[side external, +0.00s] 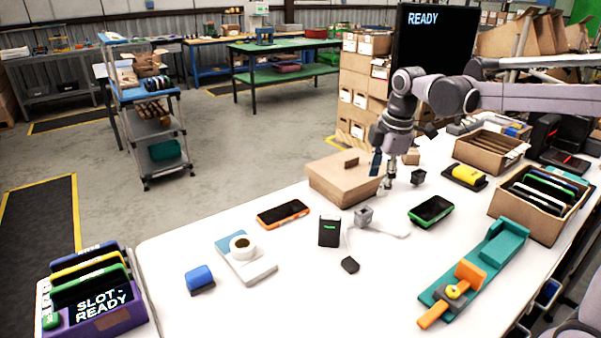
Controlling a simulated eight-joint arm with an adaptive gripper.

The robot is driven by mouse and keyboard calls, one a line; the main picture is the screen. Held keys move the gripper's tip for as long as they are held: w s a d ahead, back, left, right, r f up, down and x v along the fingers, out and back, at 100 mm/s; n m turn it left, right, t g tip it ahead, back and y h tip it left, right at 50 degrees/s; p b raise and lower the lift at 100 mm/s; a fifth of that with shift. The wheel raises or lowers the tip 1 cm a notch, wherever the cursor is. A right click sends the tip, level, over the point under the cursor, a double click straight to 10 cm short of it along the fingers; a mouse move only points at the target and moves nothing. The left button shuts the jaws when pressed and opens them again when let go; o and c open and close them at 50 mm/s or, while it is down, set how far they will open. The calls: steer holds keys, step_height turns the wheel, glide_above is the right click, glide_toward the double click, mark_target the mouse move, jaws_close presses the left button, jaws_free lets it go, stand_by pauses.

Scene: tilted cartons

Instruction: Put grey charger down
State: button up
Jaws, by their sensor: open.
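My gripper (388,181) points down at the right end of a closed cardboard box (345,178), above the white table. Its jaws are open and nothing shows between them. A small grey block (364,215), which looks like the grey charger, rests on the table at a white flat piece (388,229). It is below and left of my gripper and apart from it. A black upright device (329,230) stands just left of the block. I cannot tell for sure which item is the charger.
An orange-edged device (283,213), a green-edged device (432,211) and a small black cube (418,177) lie around. A teal and orange fixture (478,270) and an open carton of devices (521,222) stand at right. A purple slotted rack (108,318) is front left.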

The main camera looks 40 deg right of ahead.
steer(key=s+a+f+m+t, duration=0.2)
steer(key=s+m, duration=0.4)
steer(key=s, duration=0.1)
steer(key=s+a+f+m+t, duration=0.2)
steer(key=s+a+m+t, duration=0.1)
steer(key=s+m, duration=0.3)
steer(key=shift+s+a+f+m, duration=0.25)
steer(key=shift+s+f+m, duration=0.05)
steer(key=shift+s, duration=0.55)
